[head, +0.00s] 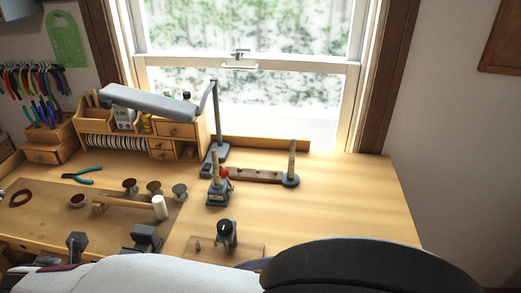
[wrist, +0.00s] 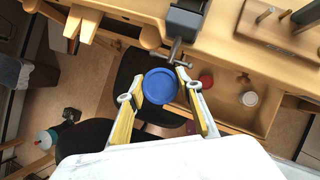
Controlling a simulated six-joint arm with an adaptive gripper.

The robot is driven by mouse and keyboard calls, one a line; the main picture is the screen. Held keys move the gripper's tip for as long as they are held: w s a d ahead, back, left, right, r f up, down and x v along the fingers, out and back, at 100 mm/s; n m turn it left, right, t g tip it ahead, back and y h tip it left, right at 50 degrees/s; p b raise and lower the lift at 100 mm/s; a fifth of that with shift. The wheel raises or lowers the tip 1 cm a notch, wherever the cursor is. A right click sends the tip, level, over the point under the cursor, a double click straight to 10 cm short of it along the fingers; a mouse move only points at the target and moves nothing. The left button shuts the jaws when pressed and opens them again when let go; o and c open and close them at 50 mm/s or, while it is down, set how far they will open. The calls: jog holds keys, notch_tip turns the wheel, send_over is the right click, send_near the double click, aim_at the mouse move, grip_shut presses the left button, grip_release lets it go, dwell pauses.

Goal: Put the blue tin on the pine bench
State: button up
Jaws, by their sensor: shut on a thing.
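The blue tin (wrist: 160,86) is round and shows its flat top in the wrist view. My gripper (wrist: 157,92) is shut on it, with one yellow-padded finger on each side. The tin appears over the front of the bench, near a black chair and an open drawer; its height cannot be told. The pine bench (head: 335,185) has a light wooden top in the head view, and its front edge also shows in the wrist view (wrist: 222,62). Neither the tin nor my gripper can be made out in the head view.
The bench's right side is clear. A hammer (head: 125,206), pliers (head: 82,176), small pots and a lamp (head: 150,101) occupy its left and middle. In the wrist view, a clamp (wrist: 185,22) stands at the edge, and an open drawer (wrist: 228,112) holds round items beside the black chair (wrist: 128,75).

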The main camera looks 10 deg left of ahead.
jog(key=a+r+n, duration=0.2)
jog(key=a+r, duration=0.1)
jog(key=r, duration=0.1)
jog(key=w+d+m+h, duration=0.1)
jog(key=w+d+m, duration=0.2)
jog(key=w+d, duration=0.65)
jog(key=w+d+m+h, duration=0.1)
jog(key=w+d+m, duration=0.45)
jog(key=w, duration=0.75)
jog(key=w+d+r+m+h, duration=0.1)
jog(key=w+d+m+h, duration=0.1)
jog(key=d, duration=1.4)
jog(key=w+d+r+m+h, duration=0.1)
jog(key=w+d+m, duration=0.3)
jog(key=d, duration=1.1)
jog(key=w+h, duration=0.1)
jog(key=w, duration=0.2)
jog(key=shift+w+d+r, duration=0.15)
jog(key=shift+w+d, duration=0.05)
jog(key=shift+d, duration=0.2)
jog(key=shift+f, duration=3.15)
jog(key=shift+f, duration=1.85)
